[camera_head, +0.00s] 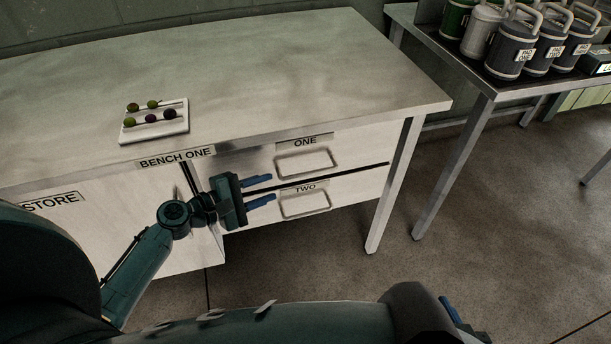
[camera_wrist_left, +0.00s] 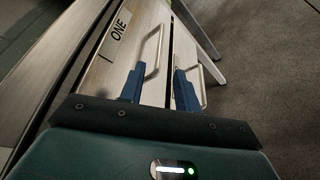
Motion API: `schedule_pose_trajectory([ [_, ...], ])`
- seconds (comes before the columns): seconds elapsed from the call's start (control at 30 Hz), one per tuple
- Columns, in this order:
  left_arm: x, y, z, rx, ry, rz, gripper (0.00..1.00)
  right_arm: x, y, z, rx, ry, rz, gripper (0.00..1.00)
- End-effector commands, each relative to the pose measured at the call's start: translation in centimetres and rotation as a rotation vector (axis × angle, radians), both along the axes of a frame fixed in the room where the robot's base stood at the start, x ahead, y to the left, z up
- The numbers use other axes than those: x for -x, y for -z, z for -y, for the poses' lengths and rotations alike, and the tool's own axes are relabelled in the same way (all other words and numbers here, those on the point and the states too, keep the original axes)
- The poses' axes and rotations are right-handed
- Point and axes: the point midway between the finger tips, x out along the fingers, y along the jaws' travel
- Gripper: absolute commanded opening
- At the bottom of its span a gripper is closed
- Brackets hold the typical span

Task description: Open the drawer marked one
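The drawer marked ONE (camera_head: 347,143) is the upper drawer of the bench, with a pale looped metal handle (camera_head: 304,163). It looks closed. In the left wrist view the ONE label (camera_wrist_left: 119,24) and the handle (camera_wrist_left: 151,55) show ahead of the fingers. My left gripper (camera_head: 261,190) is open and empty, its two blue fingers apart, pointing right toward the drawer fronts, left of the handles. In the wrist view no finger clearly grips the handle. My right gripper (camera_head: 459,318) shows only partly at the bottom edge, so its opening cannot be judged.
Drawer TWO (camera_head: 345,194) with its own handle (camera_head: 305,204) lies just below. A STORE cupboard front (camera_head: 110,215) is at left. A white tray (camera_head: 155,136) of small round things sits on the bench top (camera_head: 260,70). A side table (camera_head: 480,75) holds several canisters. The floor to the right is clear.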

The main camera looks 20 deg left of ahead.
Motion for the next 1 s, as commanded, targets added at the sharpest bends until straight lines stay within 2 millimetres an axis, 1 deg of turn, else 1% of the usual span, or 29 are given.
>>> schedule_pose_trajectory([
  [0.03, -0.9, 0.1, 0.7, 0.002, 0.001, 0.002, 0.33, 0.0, 0.0, 0.0, 0.001, 0.0, -0.002, 0.36],
  [0.1, -2.1, 0.4, 1.6, 0.003, -0.001, 0.003, 0.33, 0.0, 0.0, 0.0, 0.0, 0.0, -0.002, 0.36],
  [0.3, -5.4, 1.4, 4.0, 0.001, 0.0, 0.002, 0.33, 0.0, 0.2, 0.0, 0.001, 0.0, -0.003, 0.36],
  [0.5, -7.6, 2.0, 5.8, 0.0, -0.001, 0.002, 0.33, -0.1, 0.2, 0.0, 0.001, 0.001, 0.003, 0.36],
  [0.67, -8.4, 2.3, 6.3, 0.0, 0.0, 0.001, 0.33, -0.1, 0.0, 0.0, 0.0, 0.001, 0.011, 0.36],
  [0.93, -8.5, 2.3, 6.4, -0.001, -0.001, 0.0, 0.33, 0.0, -0.1, 0.1, 0.001, 0.003, 0.011, 0.36],
  [0.97, -8.5, 2.3, 6.4, -0.001, -0.001, 0.0, 0.32, 0.0, 0.0, 0.1, 0.002, 0.004, 0.01, 0.36],
  [1.0, -8.5, 2.3, 6.4, -0.001, -0.001, 0.0, 0.28, 0.0, 0.0, 0.1, 0.002, 0.004, 0.01, 0.36],
])
